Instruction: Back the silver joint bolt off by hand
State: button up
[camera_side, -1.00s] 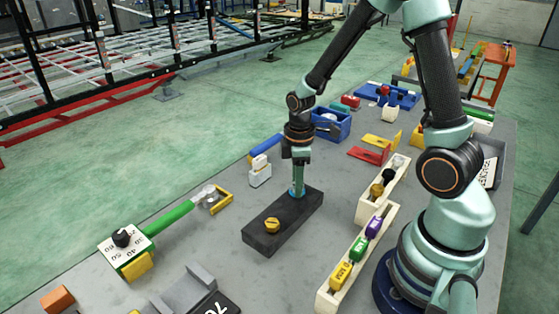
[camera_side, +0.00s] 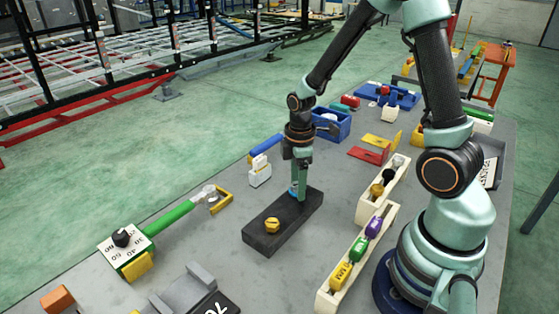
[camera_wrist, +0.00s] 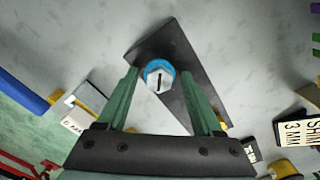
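The silver joint bolt (camera_wrist: 158,80) has a hex head with a dark line on it and a blue ring (camera_wrist: 153,64) around it. It sits at one end of a dark block (camera_side: 262,236). In the side view the fingers mostly hide it, and only some blue (camera_side: 292,192) shows. A brass-yellow bolt (camera_side: 272,225) sits at the block's nearer end. My gripper (camera_side: 299,196) points down at the silver bolt. In the wrist view its green fingers (camera_wrist: 161,73) are open on either side of the head, with a visible gap at each side.
A cream rack with several coloured pieces (camera_side: 324,291) stands right of the block, with another rack (camera_side: 367,213) behind it. A white block (camera_side: 260,174) and a blue box (camera_side: 331,124) lie behind. A green-handled wrench (camera_side: 172,217) lies left. The table between wrench and block is clear.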

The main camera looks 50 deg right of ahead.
jog(key=shift+r, duration=0.1)
notch_tip(320, 180, up, 12)
dwell(0.6)
jog(key=s+a+r+m+t, duration=0.5)
jog(key=r+m, duration=0.3)
jog(key=m, duration=0.2)
jog(key=shift+a+r+t, duration=0.15)
jog(key=shift+a+t, duration=0.15)
jog(key=shift+a, duration=0.5)
